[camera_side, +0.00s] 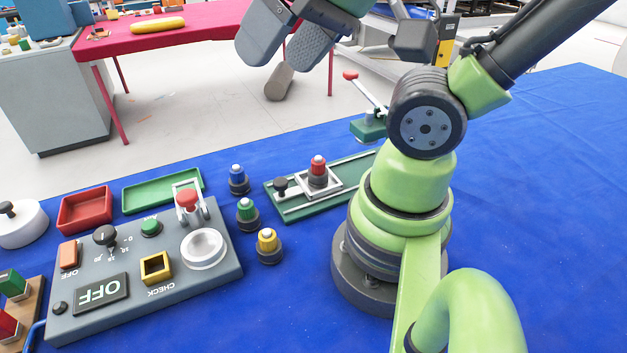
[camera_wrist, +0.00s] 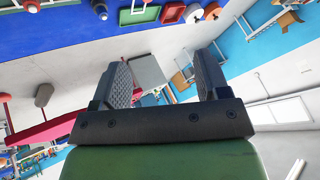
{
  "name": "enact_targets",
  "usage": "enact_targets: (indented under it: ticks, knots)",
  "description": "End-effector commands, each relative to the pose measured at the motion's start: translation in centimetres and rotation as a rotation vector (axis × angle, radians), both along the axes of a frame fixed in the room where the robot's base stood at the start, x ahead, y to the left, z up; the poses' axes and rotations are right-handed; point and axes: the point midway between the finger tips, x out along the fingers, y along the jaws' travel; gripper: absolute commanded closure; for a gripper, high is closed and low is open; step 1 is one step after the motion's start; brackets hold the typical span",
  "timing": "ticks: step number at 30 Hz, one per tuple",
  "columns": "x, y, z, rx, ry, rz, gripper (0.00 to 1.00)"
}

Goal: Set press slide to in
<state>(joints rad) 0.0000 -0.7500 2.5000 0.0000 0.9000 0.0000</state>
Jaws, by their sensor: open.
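The press slide is a pale square carriage (camera_side: 334,187) with a black knob (camera_side: 281,185) at its left, on a green railed base (camera_side: 300,208) in the side view. A red-topped dark cylinder (camera_side: 318,170) stands upright in the carriage. The press (camera_side: 369,129), a green block with a red-knobbed lever (camera_side: 351,76), is at the base's right end, partly hidden by my arm. The carriage sits left of the press, apart from it. My gripper (camera_side: 280,61) is open and empty, high above and behind the slide. Its spread fingers also show in the wrist view (camera_wrist: 163,70).
A grey control panel (camera_side: 128,282) stands left of the slide. Blue (camera_side: 237,175), green (camera_side: 246,210) and yellow (camera_side: 268,241) topped cylinders stand between them. A green tray (camera_side: 137,205) and a red tray (camera_side: 68,222) lie behind the panel. Blue table to the right is clear.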

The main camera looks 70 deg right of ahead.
Motion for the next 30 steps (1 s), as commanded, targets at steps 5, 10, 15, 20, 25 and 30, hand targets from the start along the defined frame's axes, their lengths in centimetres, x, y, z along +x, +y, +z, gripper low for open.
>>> enact_targets:
  ticks: [5,10,15,20,25,30]
  knots:
    - [0.0,0.0,0.0,-0.001,0.001,0.000,0.43]
    - [1.4,-0.9,-0.9,-0.051,0.055,0.005,0.43]
    - [4.5,-3.5,-3.9,-0.165,0.200,0.047,0.43]
    - [6.8,-6.7,-8.2,-0.248,0.354,0.130,0.43]
    - [7.6,-9.6,-13.2,-0.285,0.493,0.236,0.43]
    - [7.4,-11.2,-16.6,-0.286,0.570,0.316,0.43]
